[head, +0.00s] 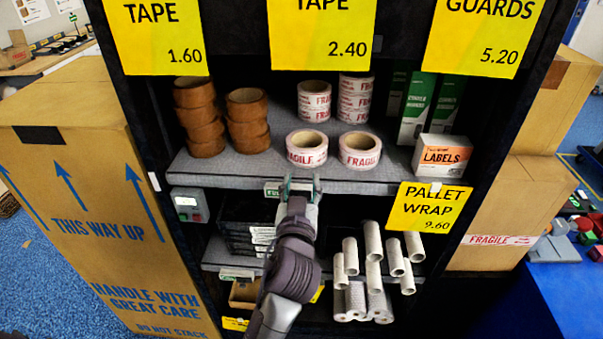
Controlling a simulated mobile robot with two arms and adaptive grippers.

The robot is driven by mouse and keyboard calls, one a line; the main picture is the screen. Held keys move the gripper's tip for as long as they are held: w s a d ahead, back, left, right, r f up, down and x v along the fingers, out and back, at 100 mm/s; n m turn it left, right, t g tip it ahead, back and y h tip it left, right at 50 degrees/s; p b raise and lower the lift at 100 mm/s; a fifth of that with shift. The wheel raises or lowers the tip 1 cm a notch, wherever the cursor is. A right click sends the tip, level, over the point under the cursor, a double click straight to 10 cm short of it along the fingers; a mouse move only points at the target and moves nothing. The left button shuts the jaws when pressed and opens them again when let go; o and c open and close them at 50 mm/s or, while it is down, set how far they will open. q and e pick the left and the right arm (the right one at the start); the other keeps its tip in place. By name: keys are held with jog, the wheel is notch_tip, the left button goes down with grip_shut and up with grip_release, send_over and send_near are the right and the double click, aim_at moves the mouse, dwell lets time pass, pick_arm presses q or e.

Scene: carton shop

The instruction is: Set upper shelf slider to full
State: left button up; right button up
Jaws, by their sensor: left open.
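The upper shelf (232,165) is grey and holds rolls of tape. On its front edge is a small green and white slider plate (272,189), just left of my gripper and partly hidden by it; its lettering is too small to read fully. My left gripper (301,184) is open, pointing up at the shelf's front edge, with its fingers beside the plate. I cannot tell whether a finger touches it. A similar green and white plate (237,274) is on the lower shelf's edge. My right gripper is out of view.
Brown tape (247,109), fragile tape (306,148) and a labels box (441,155) stand on the upper shelf. A grey box with a green button (188,205) is at the left post. Pallet wrap rolls (373,240) stand below. A large carton (85,180) stands left.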

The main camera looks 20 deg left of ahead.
pick_arm(q)
notch_tip(320, 180, up, 4)
dwell(0.5)
